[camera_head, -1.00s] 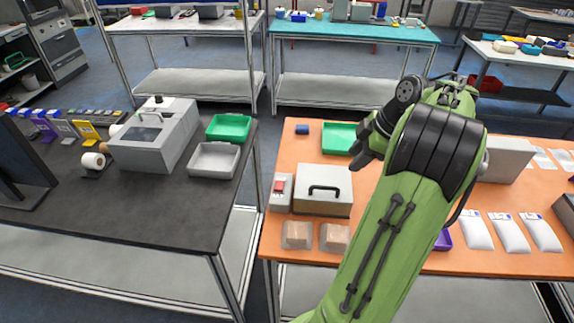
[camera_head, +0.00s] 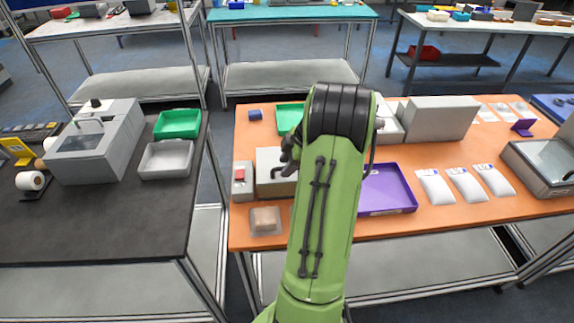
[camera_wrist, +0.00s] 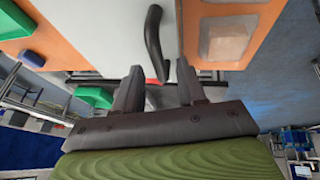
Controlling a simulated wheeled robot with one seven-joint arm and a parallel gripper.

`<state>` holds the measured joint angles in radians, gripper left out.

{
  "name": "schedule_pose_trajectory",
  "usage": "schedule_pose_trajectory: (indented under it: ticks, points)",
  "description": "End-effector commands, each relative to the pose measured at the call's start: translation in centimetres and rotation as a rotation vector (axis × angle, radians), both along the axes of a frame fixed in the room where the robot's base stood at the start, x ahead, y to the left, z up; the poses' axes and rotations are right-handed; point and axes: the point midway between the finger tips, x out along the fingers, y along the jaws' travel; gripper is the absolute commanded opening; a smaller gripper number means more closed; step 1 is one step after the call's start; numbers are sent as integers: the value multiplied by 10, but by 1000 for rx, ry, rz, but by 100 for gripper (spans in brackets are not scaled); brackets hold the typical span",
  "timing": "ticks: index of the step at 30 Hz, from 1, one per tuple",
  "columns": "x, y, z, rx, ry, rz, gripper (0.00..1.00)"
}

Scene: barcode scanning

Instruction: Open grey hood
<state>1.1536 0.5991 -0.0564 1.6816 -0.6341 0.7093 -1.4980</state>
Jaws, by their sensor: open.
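The grey hood (camera_head: 267,158) is a light grey box with a black handle, on the left part of the orange table. My arm hides its right side in the head view. In the wrist view the hood's pale surface (camera_wrist: 112,30) fills the top middle, with its curved black handle (camera_wrist: 153,42) across it. My gripper (camera_head: 287,160) is at the hood near the handle, partly hidden behind my arm. In the wrist view my gripper (camera_wrist: 158,84) is open, and the handle's end lies close to the gap between its fingers. I cannot tell whether they touch.
A red-button box (camera_head: 242,180) stands left of the hood, and a clear-wrapped package (camera_head: 265,220) lies in front. A green tray (camera_head: 288,116) and blue item (camera_head: 255,115) lie behind. A purple tray (camera_head: 388,190) and white bags (camera_head: 466,184) lie to the right.

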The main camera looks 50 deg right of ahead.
Motion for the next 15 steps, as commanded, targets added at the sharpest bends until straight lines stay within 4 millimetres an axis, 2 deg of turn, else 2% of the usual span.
schedule_pose_trajectory:
  ticks: [8, 15]
  points:
    - [1, 0, -2, 0, 0, 0, 40]
    - [1, 0, -2, -1, -1, 0, 3]
